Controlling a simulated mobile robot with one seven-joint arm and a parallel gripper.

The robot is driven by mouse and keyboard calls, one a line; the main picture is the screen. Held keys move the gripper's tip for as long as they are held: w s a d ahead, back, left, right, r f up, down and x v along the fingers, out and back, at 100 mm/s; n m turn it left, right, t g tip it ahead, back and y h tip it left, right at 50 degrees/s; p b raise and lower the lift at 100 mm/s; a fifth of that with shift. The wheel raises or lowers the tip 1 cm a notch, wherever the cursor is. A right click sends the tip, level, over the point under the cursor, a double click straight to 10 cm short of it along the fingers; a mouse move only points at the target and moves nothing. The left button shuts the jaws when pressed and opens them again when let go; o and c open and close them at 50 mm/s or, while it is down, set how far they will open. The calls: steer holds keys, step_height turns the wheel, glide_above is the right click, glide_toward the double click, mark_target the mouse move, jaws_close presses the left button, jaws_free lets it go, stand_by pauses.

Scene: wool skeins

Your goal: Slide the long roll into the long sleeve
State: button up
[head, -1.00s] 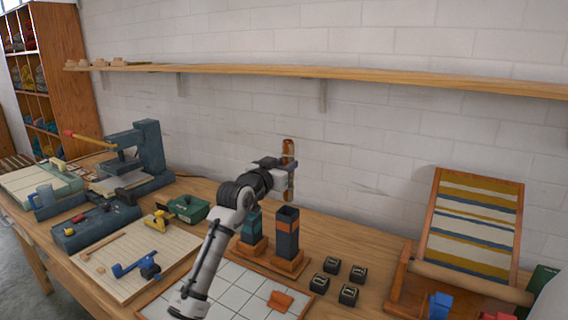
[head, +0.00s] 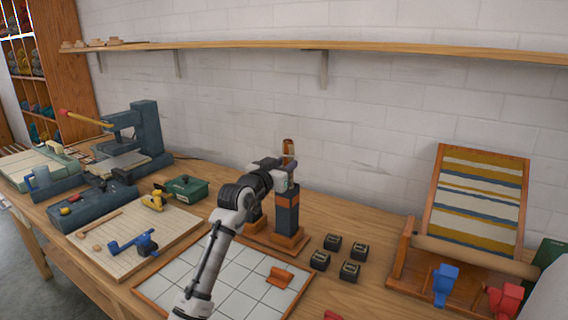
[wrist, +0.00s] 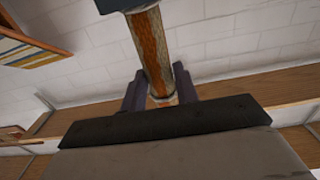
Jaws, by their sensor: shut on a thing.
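The long roll (head: 288,147), brown and orange, stands upright in my gripper (head: 289,167), which is shut on it. Directly below is the tall dark blue sleeve (head: 287,216) with an orange band, upright on a wooden base. In the wrist view, the roll (wrist: 153,50) runs between the fingers of my gripper (wrist: 160,92) up to a dark block at the top edge, which looks like the sleeve (wrist: 132,3). Its end is hidden there, so I cannot tell how deep it sits. A second sleeve stand, left of the tall one, is mostly hidden behind my arm.
A white tiled board (head: 225,272) with an orange piece (head: 280,277) lies in front. Several small dark blocks (head: 332,243) sit right of the sleeve. A striped loom (head: 478,205) stands at right. A wall shelf (head: 320,50) runs above.

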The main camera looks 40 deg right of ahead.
step_height(320, 180, down, 7)
steer(key=b, duration=0.4)
steer(key=shift+r, duration=0.15)
stand_by(0.4)
steer(key=o, duration=1.1)
steer(key=shift+f, duration=0.25)
steer(key=b+v, duration=0.1)
steer(key=v, duration=0.3)
steer(key=b+v, duration=0.1)
steer(key=v, duration=0.4)
steer(key=b+v, duration=0.1)
steer(key=v, duration=0.4)
steer(key=shift+s+r, duration=0.1)
steer(key=shift+r, duration=0.25)
